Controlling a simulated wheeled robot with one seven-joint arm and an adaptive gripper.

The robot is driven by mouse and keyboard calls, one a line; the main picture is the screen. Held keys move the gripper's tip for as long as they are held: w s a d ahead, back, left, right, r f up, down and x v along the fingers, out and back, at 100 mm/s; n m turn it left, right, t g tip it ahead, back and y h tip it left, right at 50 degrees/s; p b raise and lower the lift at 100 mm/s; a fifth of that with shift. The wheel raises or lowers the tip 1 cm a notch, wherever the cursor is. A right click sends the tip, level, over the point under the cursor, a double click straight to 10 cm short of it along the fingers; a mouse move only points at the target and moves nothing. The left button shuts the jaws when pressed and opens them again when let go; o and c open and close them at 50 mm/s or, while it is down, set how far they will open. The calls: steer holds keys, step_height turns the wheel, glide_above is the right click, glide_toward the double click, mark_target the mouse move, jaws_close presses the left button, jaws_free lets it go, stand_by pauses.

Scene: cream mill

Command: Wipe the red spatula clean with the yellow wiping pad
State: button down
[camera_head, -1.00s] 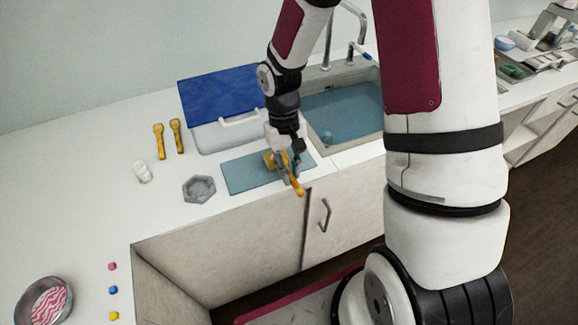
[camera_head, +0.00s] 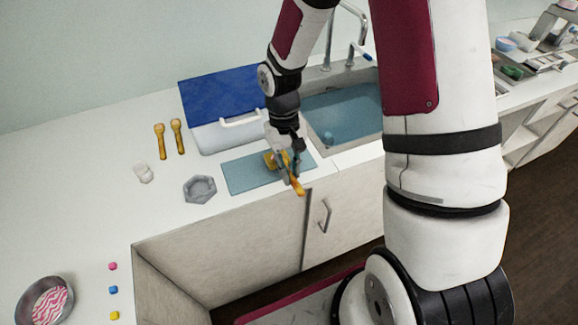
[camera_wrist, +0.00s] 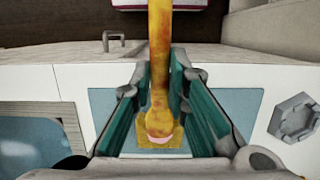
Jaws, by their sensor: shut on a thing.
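My gripper (camera_head: 291,165) is over the blue mat (camera_head: 240,176) near the counter's front edge. In the wrist view my gripper (camera_wrist: 160,75) is shut on a long, yellow-orange smeared tool, which I take for the spatula (camera_wrist: 159,60). Its far end sticks out past the counter edge. Its near, wider end shows a pink-red tip. The yellow wiping pad (camera_wrist: 176,137) lies on the mat under that end; whether they touch is unclear. In the head view the spatula (camera_head: 298,187) shows below the fingers, and the pad (camera_head: 269,159) is partly hidden by them.
Two yellow-handled tools (camera_head: 168,139) lie left of a white box with a blue panel (camera_head: 220,97). A grey hexagonal dish (camera_head: 200,189) stands left of the mat. A sink (camera_head: 343,118) is behind right. A patterned bowl (camera_head: 44,300) and small cubes (camera_head: 114,290) are front left.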

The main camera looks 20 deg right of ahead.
steer(key=shift+s, duration=0.25)
steer(key=shift+w, duration=0.15)
steer(key=shift+w+b, duration=0.35)
steer(key=shift+w, duration=0.35)
steer(key=shift+s+p+v, duration=0.2)
steer(key=shift+p+v, duration=0.2)
steer(key=shift+v, duration=0.55)
steer(key=shift+s+p+v, duration=0.25)
steer(key=shift+p+v, duration=0.2)
steer(key=shift+v, duration=0.55)
steer(key=shift+s+p+v, duration=0.2)
steer(key=shift+p+v, duration=0.2)
steer(key=shift+v, duration=0.55)
steer(key=shift+r, duration=0.1)
